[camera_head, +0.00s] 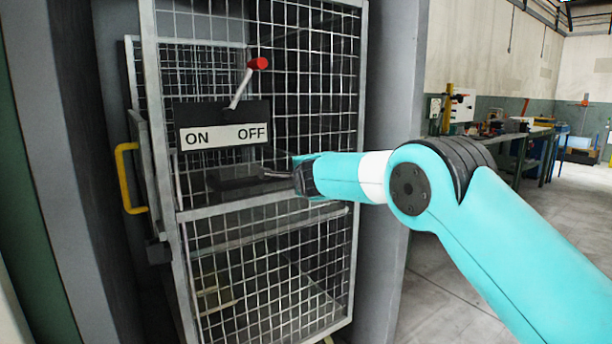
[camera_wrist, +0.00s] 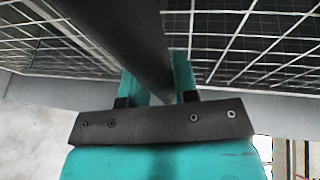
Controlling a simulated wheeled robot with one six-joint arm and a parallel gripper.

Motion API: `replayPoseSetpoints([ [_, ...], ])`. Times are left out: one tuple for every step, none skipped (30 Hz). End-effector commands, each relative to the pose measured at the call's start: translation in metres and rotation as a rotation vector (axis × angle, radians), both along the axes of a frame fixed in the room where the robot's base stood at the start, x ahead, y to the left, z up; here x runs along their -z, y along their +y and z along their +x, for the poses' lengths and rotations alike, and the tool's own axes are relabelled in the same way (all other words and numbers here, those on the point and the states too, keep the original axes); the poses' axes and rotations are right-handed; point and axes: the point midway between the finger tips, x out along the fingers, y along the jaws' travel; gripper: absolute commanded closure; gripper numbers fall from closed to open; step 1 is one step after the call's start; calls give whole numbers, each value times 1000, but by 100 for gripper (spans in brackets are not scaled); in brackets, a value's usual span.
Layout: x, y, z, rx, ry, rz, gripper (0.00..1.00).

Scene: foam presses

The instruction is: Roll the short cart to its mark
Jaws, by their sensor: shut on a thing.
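I do not make out a short cart or its floor mark in either view. My gripper (camera_head: 298,176) is in front of a tall wire-mesh cage (camera_head: 255,200). In the wrist view my gripper's teal fingers (camera_wrist: 162,85) are shut on a dark bar (camera_wrist: 125,35), which runs up and away from them in front of the mesh. In the head view a dark flat piece (camera_head: 235,178) lies just left of my gripper, below the sign. I cannot tell if it is part of the held bar.
The cage bears an ON/OFF sign (camera_head: 223,136) with a red-knobbed lever (camera_head: 258,64) tilted toward OFF. A yellow handle (camera_head: 125,178) sticks out at its left side. Grey posts flank the cage. Open floor (camera_head: 455,285) and a workbench (camera_head: 530,140) lie to the right.

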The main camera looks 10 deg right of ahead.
Motion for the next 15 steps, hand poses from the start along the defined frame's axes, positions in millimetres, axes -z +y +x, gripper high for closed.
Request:
replayPoseSetpoints([
  [-1,1,0,0,-2,0,100],
  [-1,1,0,0,-2,0,100],
  [-1,2,0,0,-1,0,100],
  [-1,2,0,0,-1,0,100],
  [-1,2,0,0,-1,0,100],
  [-1,2,0,0,-1,0,100],
  [-1,2,0,0,-1,0,100],
  [-1,2,0,0,-1,0,100],
  [-1,2,0,0,-1,0,100],
  [-1,2,0,0,-1,0,100],
  [-1,2,0,0,-1,0,100],
  [-1,2,0,0,-2,0,100],
  [-1,2,0,0,-2,0,68],
  [-1,2,0,0,-2,0,61],
  [-1,1,0,0,-1,0,52],
])
